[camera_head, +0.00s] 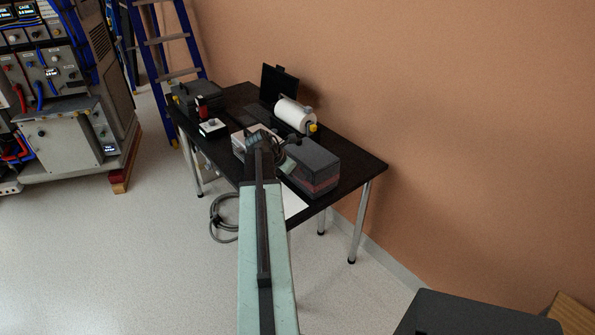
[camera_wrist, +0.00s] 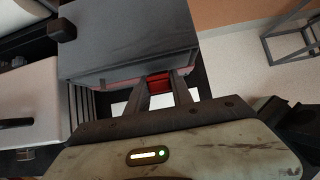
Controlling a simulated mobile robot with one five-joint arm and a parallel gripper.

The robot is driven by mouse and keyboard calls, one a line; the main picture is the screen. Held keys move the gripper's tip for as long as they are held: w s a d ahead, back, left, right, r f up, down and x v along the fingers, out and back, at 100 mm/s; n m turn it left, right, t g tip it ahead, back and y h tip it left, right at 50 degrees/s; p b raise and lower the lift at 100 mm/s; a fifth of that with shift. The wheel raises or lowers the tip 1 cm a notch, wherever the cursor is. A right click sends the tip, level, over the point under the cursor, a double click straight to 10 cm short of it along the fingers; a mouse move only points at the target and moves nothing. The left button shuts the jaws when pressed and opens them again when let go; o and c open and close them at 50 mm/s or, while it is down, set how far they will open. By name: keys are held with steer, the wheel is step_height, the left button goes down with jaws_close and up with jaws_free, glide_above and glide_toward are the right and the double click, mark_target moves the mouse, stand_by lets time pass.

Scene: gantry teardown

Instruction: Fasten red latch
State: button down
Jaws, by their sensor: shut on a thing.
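The red latch (camera_wrist: 158,82) shows in the wrist view at the lower edge of a dark grey box (camera_wrist: 130,40). My gripper (camera_wrist: 163,88) has its two fingers on either side of the latch and is shut on it. The fingers hide part of the latch, and I cannot tell whether it is fastened. In the head view the grey box (camera_head: 312,163) with a reddish band stands on the black table, and my arm reaches to its left side. The latch and fingertips are not clear there.
The black table (camera_head: 355,165) also bears a white roll (camera_head: 295,115), a dark screen (camera_head: 279,83), a small white box with a red part (camera_head: 212,128) and a dark case (camera_head: 197,97). A coiled cable (camera_head: 222,220) lies on the floor. A blue ladder (camera_head: 165,40) stands behind.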

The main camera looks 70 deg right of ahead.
steer(key=shift+s+r, duration=0.1)
steer(key=shift+s, duration=0.05)
steer(key=c, duration=1.1)
jaws_free()
steer(key=p+v, duration=0.6)
steer(key=v, duration=0.2)
